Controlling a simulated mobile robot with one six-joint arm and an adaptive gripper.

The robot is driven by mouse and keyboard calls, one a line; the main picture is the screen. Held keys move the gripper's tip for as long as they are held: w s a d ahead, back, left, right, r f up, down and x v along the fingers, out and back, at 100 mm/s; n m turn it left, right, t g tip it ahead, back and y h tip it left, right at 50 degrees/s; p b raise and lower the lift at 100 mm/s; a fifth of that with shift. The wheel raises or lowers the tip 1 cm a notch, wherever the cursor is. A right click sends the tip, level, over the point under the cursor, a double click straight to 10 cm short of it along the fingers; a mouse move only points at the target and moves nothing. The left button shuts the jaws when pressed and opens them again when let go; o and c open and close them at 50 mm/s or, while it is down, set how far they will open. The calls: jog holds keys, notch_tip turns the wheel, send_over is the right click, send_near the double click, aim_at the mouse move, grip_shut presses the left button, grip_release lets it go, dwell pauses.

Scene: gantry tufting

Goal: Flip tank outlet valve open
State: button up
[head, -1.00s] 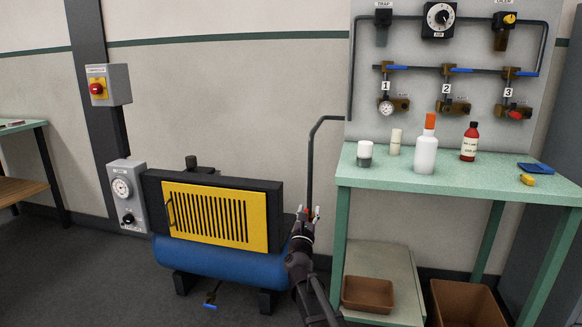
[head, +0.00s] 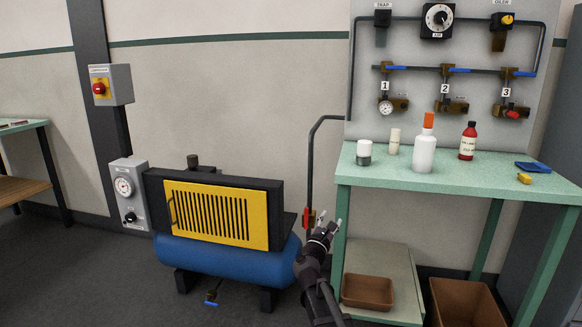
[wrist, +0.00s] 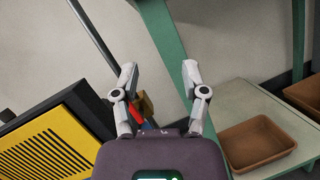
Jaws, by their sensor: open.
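The tank outlet valve, with a red handle (head: 308,217), sits low on the dark upright pipe at the right end of the blue tank (head: 225,260). In the wrist view the red handle (wrist: 136,113) and a brass valve body (wrist: 145,103) show just behind the left finger, partly hidden by it. My gripper (head: 331,222) is open and empty, pointing up just right of the valve. It also shows open in the wrist view (wrist: 158,75). I cannot tell whether a finger touches the handle.
A yellow-grilled compressor housing (head: 216,215) stands left of the pipe. The green bench leg (head: 340,255) is close on the right of my gripper. A blue-handled drain valve (head: 211,301) hangs under the tank.

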jog(key=s+d+f+m+g, duration=1.25)
jog(key=f+m, duration=0.25)
jog(key=m, duration=0.3)
jog(key=s+a+f+m+g+y, duration=0.3)
jog(key=s+a+f+m+y, duration=0.15)
jog(key=s, duration=0.35)
jog(key=s+a+f+m+g+y, duration=0.3)
jog(key=s+f+y, duration=0.15)
jog(key=s, duration=0.25)
notch_tip(320, 180, up, 39)
jog(key=p, duration=3.8)
jog(key=shift+s+y+p, duration=0.25)
jog(key=shift+y+p, duration=0.05)
jog(key=shift+p, duration=0.1)
